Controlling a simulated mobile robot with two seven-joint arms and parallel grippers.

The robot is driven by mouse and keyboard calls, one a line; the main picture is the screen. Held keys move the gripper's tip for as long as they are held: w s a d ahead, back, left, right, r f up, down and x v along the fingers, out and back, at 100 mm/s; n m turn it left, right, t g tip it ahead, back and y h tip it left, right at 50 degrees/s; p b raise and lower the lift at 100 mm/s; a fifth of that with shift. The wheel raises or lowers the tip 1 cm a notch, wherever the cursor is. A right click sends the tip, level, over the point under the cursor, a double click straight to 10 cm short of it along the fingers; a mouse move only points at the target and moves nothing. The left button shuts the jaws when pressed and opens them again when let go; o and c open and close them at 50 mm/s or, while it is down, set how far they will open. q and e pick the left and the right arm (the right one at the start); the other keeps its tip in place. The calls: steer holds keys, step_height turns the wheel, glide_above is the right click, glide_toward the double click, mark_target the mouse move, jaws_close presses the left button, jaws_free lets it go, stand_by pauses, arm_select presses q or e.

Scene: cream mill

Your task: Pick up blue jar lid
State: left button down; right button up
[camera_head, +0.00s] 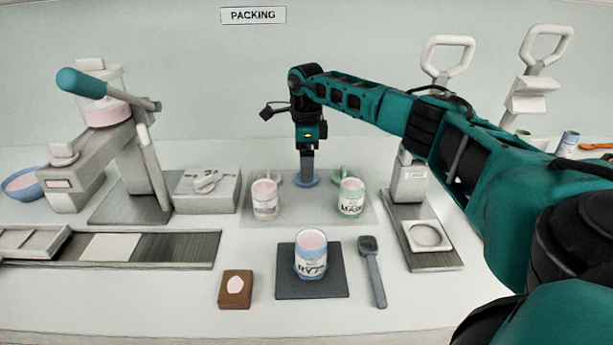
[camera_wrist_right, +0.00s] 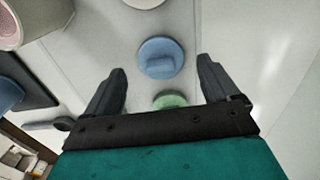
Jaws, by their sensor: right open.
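The blue jar lid (camera_head: 306,180) lies on a pale mat (camera_head: 306,215) at the back middle, a round disc with a raised grip bar. In the right wrist view the blue lid (camera_wrist_right: 160,58) appears between the two fingertips. My right gripper (camera_head: 307,172) points straight down over the lid and is open; in the right wrist view its fingers (camera_wrist_right: 161,70) stand wide apart with nothing held. In the head view the gripper partly covers the lid. I cannot tell the exact height gap. My left gripper is not in view.
A green lid (camera_head: 340,173) and a cream lid (camera_head: 274,178) flank the blue one closely. Two filled jars, cream (camera_head: 265,201) and green (camera_head: 351,198), stand in front.

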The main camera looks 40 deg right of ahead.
steer(key=shift+f, duration=1.35)
steer(key=shift+c, duration=0.5)
steer(key=c, duration=0.9)
steer(key=shift+r, duration=0.1)
